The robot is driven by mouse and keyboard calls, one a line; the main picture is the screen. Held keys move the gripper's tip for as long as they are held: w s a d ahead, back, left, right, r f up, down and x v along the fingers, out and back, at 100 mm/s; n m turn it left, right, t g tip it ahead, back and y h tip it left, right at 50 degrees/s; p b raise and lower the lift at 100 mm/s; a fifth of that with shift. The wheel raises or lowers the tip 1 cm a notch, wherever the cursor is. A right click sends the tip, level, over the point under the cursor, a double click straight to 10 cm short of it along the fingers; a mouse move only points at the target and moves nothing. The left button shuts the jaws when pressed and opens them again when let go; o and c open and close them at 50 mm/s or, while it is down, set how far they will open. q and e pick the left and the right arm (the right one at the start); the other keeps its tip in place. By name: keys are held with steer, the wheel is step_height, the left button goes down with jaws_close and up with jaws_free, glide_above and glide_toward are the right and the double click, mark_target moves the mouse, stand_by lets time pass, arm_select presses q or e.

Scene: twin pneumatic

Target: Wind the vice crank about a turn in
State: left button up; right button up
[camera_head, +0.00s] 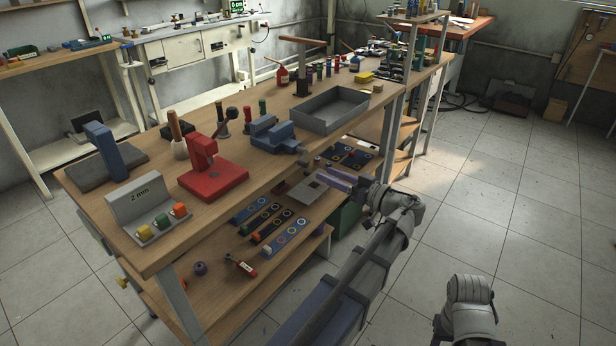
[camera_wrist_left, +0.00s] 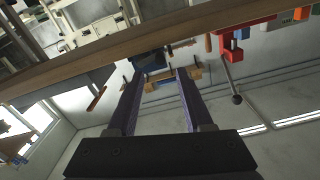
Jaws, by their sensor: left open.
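The blue vice (camera_head: 274,133) stands on the wooden bench near its front edge, left of the grey tray. Its crank is small and hard to make out at the front side, facing my left gripper. My left gripper (camera_head: 318,180) is open, with two purple fingers held in front of the bench, just off its edge and apart from the vice body. In the left wrist view the vice (camera_wrist_left: 150,60) lies beyond the fingertips (camera_wrist_left: 158,76), with tan parts by both tips. I cannot tell whether the fingers touch the crank. My right gripper is out of view.
A red press (camera_head: 212,172) with a black-knobbed lever stands left of the vice. A grey tray (camera_head: 330,108) stands right of it. A lower shelf (camera_head: 222,275) holds several coloured strips below the bench edge.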

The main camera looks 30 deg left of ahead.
mark_target(307, 166)
arm_select(q)
steer(key=shift+w+a, duration=0.2)
steer(key=shift+a, duration=1.75)
steer(key=shift+w+a, duration=0.15)
steer(key=shift+a, duration=1.8)
jaws_close()
